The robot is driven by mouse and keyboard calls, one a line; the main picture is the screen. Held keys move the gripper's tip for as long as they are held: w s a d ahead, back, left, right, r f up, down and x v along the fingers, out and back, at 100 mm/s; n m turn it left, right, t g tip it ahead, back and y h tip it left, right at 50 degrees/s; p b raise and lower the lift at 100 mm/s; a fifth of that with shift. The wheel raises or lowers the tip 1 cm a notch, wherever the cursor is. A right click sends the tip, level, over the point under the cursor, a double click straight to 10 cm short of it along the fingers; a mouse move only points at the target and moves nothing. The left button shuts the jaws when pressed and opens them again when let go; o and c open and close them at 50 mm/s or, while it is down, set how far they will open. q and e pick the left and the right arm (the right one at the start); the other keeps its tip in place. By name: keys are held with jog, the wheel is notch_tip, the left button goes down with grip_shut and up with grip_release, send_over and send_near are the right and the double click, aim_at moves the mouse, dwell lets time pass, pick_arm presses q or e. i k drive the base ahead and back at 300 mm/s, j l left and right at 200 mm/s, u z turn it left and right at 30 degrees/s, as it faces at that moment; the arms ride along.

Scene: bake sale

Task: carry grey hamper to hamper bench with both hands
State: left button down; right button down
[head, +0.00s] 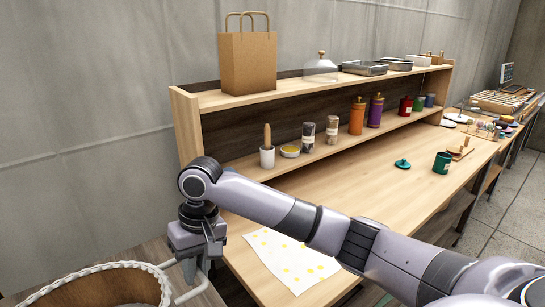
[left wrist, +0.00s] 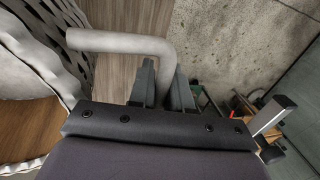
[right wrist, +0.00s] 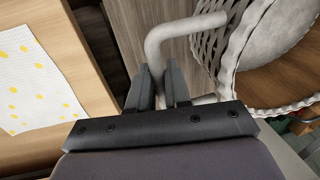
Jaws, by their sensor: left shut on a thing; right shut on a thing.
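The grey hamper (head: 110,290) is at the bottom left of the head view, cut off by the frame. It has a pale braided rim, a brown inside and pale tube handles. My right gripper (head: 203,262) is shut on the handle at its right side; the right wrist view shows this handle (right wrist: 172,35) between the fingers (right wrist: 160,88). In the left wrist view, my left gripper (left wrist: 160,85) is shut on the opposite handle (left wrist: 115,42), beside the woven wall (left wrist: 75,70). Brown wood boards (head: 95,266), possibly the hamper bench, show behind the hamper. I cannot tell whether it touches them.
A wooden counter (head: 370,190) with a shelf stands right of the hamper. A yellow-dotted cloth (head: 290,258) lies at its near end. A paper bag (head: 248,62) and several jars stand on it. Concrete floor (left wrist: 230,40) shows in the left wrist view.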

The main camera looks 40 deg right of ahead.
aim_at(385, 199)
jog(key=l, duration=3.3)
